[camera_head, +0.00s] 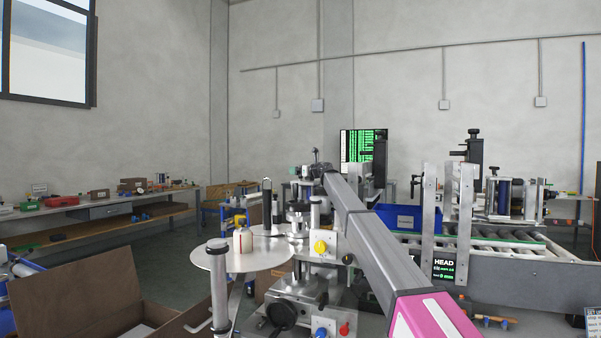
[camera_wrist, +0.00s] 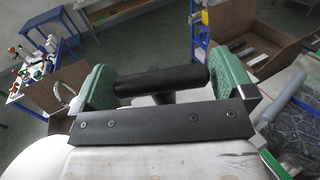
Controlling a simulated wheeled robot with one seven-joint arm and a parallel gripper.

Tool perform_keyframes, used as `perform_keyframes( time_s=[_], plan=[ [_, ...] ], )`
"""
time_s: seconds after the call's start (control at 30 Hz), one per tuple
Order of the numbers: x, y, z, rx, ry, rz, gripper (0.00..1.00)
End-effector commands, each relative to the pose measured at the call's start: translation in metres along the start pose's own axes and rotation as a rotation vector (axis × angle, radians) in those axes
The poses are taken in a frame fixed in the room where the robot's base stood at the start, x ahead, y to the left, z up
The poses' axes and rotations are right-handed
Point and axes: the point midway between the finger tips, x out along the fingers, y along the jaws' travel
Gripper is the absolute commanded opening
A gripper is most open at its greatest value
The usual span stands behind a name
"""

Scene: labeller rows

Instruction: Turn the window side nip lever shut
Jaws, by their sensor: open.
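In the wrist view a black cylindrical grip (camera_wrist: 142,82), which looks like a lever handle, lies crosswise between the green pads of my gripper (camera_wrist: 167,84). The gripper is open. The grip's left end is close to the left pad, and a small gap shows at the right pad. I cannot tell whether either pad touches it. The lever's pivot is mostly hidden below the grip. In the head view the labeller (camera_head: 300,295) stands at the middle, partly behind my arm. My gripper is not clear there, and I cannot tell which lever is the wrist view's grip.
A pale round disc (camera_head: 240,256) with a small bottle (camera_head: 246,240) on it is left of the labeller. An open cardboard box (camera_head: 75,300) lies at lower left. A roller conveyor (camera_head: 480,250) runs at right. A long workbench (camera_head: 95,212) lines the left wall below the window (camera_head: 48,50).

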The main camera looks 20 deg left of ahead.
Motion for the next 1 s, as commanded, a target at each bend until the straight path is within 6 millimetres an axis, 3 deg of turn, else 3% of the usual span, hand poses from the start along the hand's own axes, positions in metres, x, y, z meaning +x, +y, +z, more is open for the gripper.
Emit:
perform_keyframes(
  time_s=[0.23, 0.3, 0.33, 1.0],
  plan=[
    [0.0007, 0.0, 0.0001, 0.0, 0.0, -0.001, 1.0],
    [0.0006, -0.0001, 0.0001, 0.0, 0.0, 0.0, 0.77],
    [0.0006, 0.0, 0.0001, 0.0, 0.0, 0.0, 0.71],
    [0.0001, -0.0004, 0.0002, -0.001, 0.0, -0.131, 0.71]
  ],
)
